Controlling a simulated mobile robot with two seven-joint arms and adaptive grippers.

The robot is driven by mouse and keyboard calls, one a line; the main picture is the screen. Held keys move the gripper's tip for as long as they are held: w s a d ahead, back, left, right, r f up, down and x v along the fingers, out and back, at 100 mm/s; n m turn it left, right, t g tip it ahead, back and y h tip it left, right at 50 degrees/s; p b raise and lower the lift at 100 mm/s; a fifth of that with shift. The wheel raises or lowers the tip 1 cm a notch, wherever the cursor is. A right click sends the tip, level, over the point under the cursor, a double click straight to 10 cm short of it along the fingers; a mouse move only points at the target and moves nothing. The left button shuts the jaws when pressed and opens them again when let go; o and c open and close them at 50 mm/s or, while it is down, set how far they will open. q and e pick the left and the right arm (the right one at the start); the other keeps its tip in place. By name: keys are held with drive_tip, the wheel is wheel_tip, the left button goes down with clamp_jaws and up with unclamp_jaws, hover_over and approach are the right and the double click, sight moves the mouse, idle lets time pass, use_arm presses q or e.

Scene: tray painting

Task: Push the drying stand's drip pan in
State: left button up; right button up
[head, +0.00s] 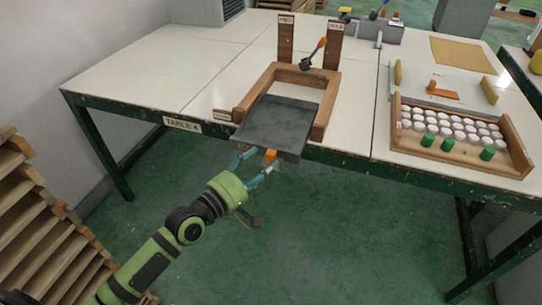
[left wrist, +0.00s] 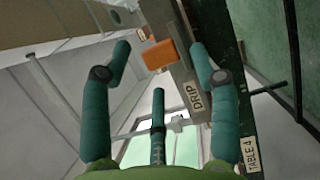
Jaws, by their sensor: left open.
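The dark grey drip pan (head: 275,122) sticks out of the front of the wooden drying stand (head: 329,105), past the table's front edge. An orange handle (head: 270,156) is on the pan's front face. My left gripper (head: 258,164) is in front of the pan, open, with its teal fingers spread close to the handle. In the left wrist view the orange handle (left wrist: 159,54) shows between the spread fingertips of the left gripper (left wrist: 160,48). I cannot tell whether a finger touches the pan. A DRIP label (left wrist: 195,97) shows beside the right finger. My right gripper is not in view.
The stand is on a white table (head: 190,75) with a green frame and a TABLE 4 sign. Two labelled wooden posts (head: 286,40) rise behind it. A wooden tray of white and green pieces (head: 460,150) lies right. Stacked pallets (head: 40,225) stand left.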

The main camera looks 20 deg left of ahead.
sight(267, 160)
use_arm(q)
drive_tip(key=shift+x, duration=2.15)
drive_tip(key=shift+f, duration=0.1)
